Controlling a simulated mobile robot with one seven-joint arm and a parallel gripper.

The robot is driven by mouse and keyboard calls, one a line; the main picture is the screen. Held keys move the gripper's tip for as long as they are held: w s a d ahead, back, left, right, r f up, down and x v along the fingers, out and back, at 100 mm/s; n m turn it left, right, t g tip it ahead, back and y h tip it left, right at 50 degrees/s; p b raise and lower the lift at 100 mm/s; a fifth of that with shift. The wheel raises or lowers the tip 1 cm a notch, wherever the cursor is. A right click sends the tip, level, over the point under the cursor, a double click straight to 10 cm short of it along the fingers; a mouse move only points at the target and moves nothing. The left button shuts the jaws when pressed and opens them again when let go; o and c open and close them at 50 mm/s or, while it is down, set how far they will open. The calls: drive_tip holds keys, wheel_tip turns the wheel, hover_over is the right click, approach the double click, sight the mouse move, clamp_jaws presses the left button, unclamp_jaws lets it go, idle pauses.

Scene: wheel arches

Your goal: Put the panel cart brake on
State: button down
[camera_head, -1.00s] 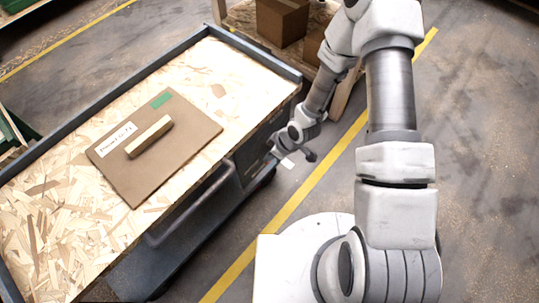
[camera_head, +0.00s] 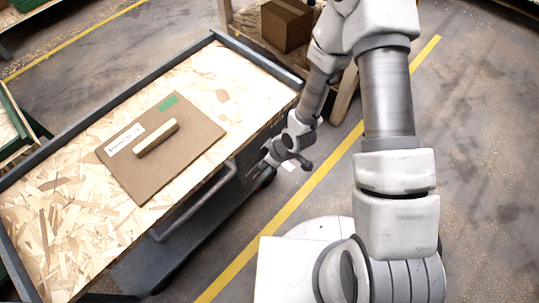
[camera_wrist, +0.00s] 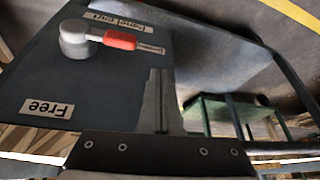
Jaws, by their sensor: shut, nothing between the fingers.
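The panel cart (camera_head: 66,198) stands left of my arm, with a wood-chip top and a dark frame. In the wrist view its dark end plate (camera_wrist: 60,75) carries a brake lever with a round grey hub (camera_wrist: 75,36) and a red handle (camera_wrist: 120,40). A "Free" label (camera_wrist: 47,108) is lower left, upside down. My gripper (camera_head: 260,169) is shut and empty beside the cart's near right end. It also shows in the wrist view (camera_wrist: 160,146), apart from the lever.
A brown panel (camera_head: 190,150) with a wooden grip lies on the cart. A rack with a cardboard box (camera_head: 287,25) stands behind the cart's far end. A yellow line (camera_head: 290,205) runs along the floor. Floor at the right is clear.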

drive_tip(key=s, duration=0.1)
drive_tip(key=s+r, duration=0.1)
drive_tip(key=s, duration=0.1)
drive_tip(key=s+a+r, duration=0.1)
drive_tip(key=shift+s+r+p, duration=0.15)
drive_tip(key=shift+s+p, duration=0.15)
drive_tip(key=w+d+r+m+t+h, duration=0.1)
drive_tip(key=w+d+r+m, duration=0.2)
drive_tip(key=r, duration=0.5)
drive_tip(key=w+d+r+m+t+h, duration=0.1)
drive_tip(key=w+d+r, duration=0.1)
drive_tip(key=d+r, duration=0.5)
drive_tip(key=w+d+r+m+t+h, duration=0.1)
drive_tip(key=w+d+r+m+h, duration=0.15)
drive_tip(key=r, duration=0.65)
drive_tip(key=s+d+r+m+t, duration=0.1)
drive_tip(key=s+d+r+m, duration=0.25)
drive_tip(key=s+r, duration=0.45)
drive_tip(key=s+d+r+m, duration=0.3)
drive_tip(key=s+d+r, duration=0.15)
drive_tip(key=r, duration=0.45)
wheel_tip(320, 180, up, 19)
drive_tip(key=p, duration=1.8)
drive_tip(key=shift+s+a+p, duration=0.3)
drive_tip(key=shift+a+p, duration=0.1)
